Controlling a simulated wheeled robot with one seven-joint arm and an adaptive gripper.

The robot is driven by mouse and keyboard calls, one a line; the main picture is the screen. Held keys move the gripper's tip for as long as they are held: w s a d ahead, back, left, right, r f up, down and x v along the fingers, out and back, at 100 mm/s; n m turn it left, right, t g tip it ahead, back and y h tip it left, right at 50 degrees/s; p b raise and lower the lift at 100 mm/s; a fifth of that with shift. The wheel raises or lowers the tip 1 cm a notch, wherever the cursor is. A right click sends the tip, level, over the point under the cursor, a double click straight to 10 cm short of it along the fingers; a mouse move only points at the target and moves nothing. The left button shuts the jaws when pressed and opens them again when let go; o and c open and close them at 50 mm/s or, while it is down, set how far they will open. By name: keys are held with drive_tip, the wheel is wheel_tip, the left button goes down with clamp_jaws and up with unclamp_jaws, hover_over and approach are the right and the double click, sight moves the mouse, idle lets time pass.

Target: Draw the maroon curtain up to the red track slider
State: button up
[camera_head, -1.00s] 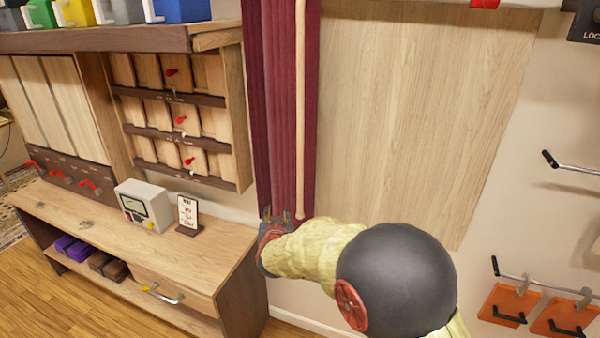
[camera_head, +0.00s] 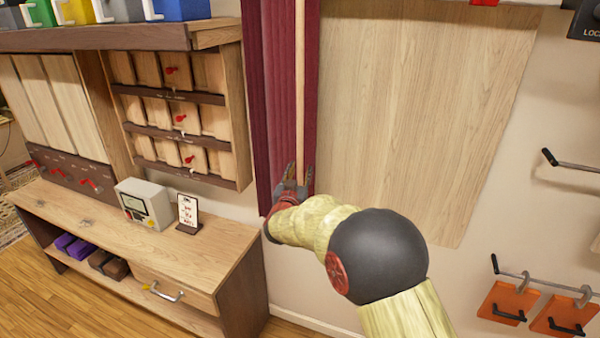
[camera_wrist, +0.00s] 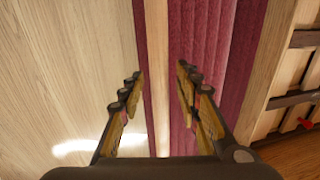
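The maroon curtain (camera_head: 278,100) hangs in gathered folds left of the wood panel. A pale wooden wand (camera_head: 300,80) hangs down its front. The red track slider (camera_head: 484,2) shows only partly at the top edge, well right of the curtain. My gripper (camera_head: 299,177) is at the wand's lower part, its fingers on either side of it in this view. In the wrist view, my gripper (camera_wrist: 158,90) is open, and the wand (camera_wrist: 157,60) runs between the fingers without visible contact. The curtain (camera_wrist: 205,50) lies behind them. The wand's lower end is hidden.
The wood panel (camera_head: 420,110) right of the curtain is clear. A cabinet (camera_head: 190,130) and a bench (camera_head: 130,245) with a meter box (camera_head: 145,203) stand to the left. A wall hook (camera_head: 570,161) and orange holders (camera_head: 510,302) are to the right.

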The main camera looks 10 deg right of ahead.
drive_tip(key=shift+w+d, duration=0.1)
drive_tip(key=shift+w, duration=0.05)
drive_tip(key=shift+c, duration=0.8)
clamp_jaws()
